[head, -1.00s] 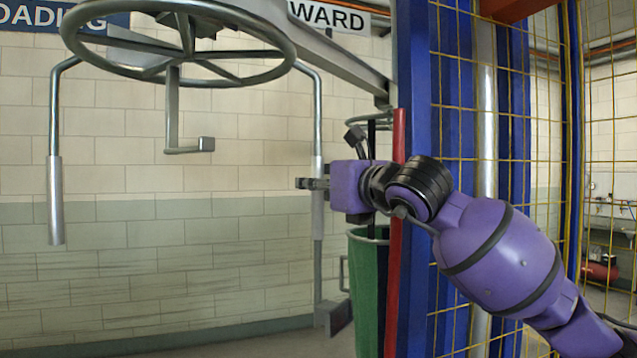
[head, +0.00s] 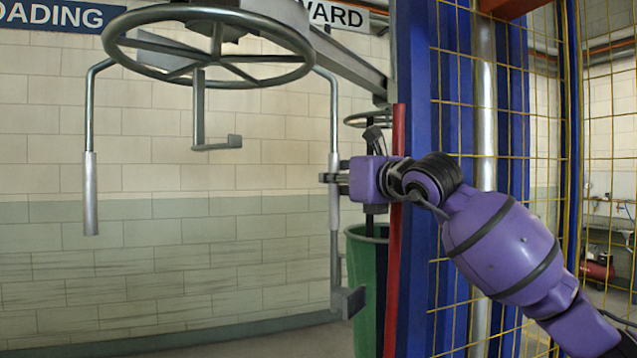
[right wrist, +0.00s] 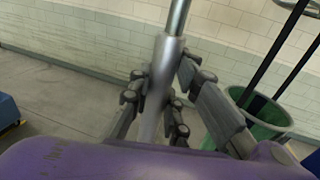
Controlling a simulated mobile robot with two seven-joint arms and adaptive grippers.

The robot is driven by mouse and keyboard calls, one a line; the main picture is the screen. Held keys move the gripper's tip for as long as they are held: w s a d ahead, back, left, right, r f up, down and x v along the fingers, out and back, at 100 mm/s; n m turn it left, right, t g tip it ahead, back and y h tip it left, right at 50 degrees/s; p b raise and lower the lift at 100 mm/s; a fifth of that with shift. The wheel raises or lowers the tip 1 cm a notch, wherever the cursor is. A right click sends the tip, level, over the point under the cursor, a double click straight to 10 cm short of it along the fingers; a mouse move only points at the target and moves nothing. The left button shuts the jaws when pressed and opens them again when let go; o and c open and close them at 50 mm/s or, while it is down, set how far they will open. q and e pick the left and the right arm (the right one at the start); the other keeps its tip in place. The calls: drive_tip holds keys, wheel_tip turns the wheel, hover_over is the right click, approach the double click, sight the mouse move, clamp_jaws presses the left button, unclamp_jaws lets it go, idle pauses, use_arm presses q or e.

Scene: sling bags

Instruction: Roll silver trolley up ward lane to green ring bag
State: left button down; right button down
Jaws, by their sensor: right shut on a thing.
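The silver trolley (head: 208,83) is a spoked wheel hung under the overhead beam, with a long handle at each side and a hook below. My right gripper (head: 329,178) is shut around the trolley's right handle, at its thicker sleeve. In the right wrist view its fingers (right wrist: 157,103) lie on both sides of the sleeve (right wrist: 166,62). The green ring bag (head: 367,275) hangs beyond and to the right of the handle, partly hidden by a red post. Dark straps run up from it to a ring. My left gripper is not in view.
The grey beam (head: 355,62) runs overhead past the WARD sign (head: 340,15). A LOADING sign (head: 50,15) is on the wall at left. The red post (head: 394,260), blue uprights and yellow mesh (head: 450,120) stand close beside my right arm.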

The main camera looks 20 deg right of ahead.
drive_tip(key=w+d, duration=0.1)
drive_tip(key=d, duration=0.1)
drive_tip(key=shift+w+d, duration=0.3)
drive_tip(key=shift+w, duration=0.1)
drive_tip(key=c, duration=1.6)
unclamp_jaws()
drive_tip(key=shift+s, duration=0.1)
drive_tip(key=v, duration=1.2)
